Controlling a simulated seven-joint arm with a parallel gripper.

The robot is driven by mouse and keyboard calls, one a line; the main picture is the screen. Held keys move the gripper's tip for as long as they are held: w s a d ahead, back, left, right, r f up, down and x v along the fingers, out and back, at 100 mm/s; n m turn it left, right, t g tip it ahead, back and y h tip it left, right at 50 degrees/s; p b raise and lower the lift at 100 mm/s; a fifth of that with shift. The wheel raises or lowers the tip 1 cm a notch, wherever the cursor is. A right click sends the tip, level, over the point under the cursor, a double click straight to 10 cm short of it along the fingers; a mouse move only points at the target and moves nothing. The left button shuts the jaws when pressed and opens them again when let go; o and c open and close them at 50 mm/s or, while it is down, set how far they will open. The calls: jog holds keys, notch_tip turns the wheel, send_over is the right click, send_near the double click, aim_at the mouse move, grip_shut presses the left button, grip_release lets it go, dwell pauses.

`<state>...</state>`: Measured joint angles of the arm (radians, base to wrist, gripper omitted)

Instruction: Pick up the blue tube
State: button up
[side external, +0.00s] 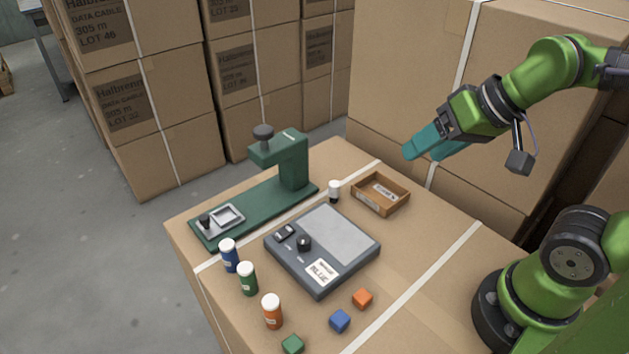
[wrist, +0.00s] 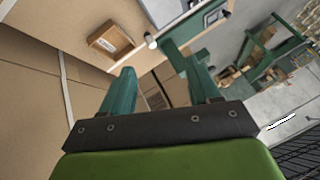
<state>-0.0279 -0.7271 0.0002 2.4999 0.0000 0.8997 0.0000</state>
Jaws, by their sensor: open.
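The blue tube (side external: 229,256) has a white cap and stands upright at the left edge of the box top, in front of the green press. A green tube (side external: 247,279) and an orange tube (side external: 272,311), also white-capped, stand in a row with it towards the front. My gripper (side external: 408,155) is raised at the upper right, well above and away from the tubes. In the wrist view its two teal fingers (wrist: 158,78) are spread with nothing between them. The blue tube is not visible in the wrist view.
A grey device (side external: 345,238) lies mid-surface, with the green press (side external: 285,165) behind it. A small open box (side external: 381,193) and a white-capped container (side external: 334,190) stand at the back.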

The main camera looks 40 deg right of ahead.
jog(key=w+a+f+n+g, duration=0.3)
jog(key=w+a+n, duration=0.25)
jog(key=a, duration=0.35)
jog(key=n, duration=0.6)
send_near(235, 248)
jog(key=shift+y, duration=0.3)
jog(key=x, duration=0.7)
jog(key=shift+w+d+f, duration=0.1)
jog(key=shift+d+f, duration=0.1)
jog(key=x, duration=0.5)
jog(key=shift+w+a, duration=0.15)
jog(key=shift+a, duration=0.05)
jog(key=shift+r, duration=0.1)
jog(key=c, duration=1.1)
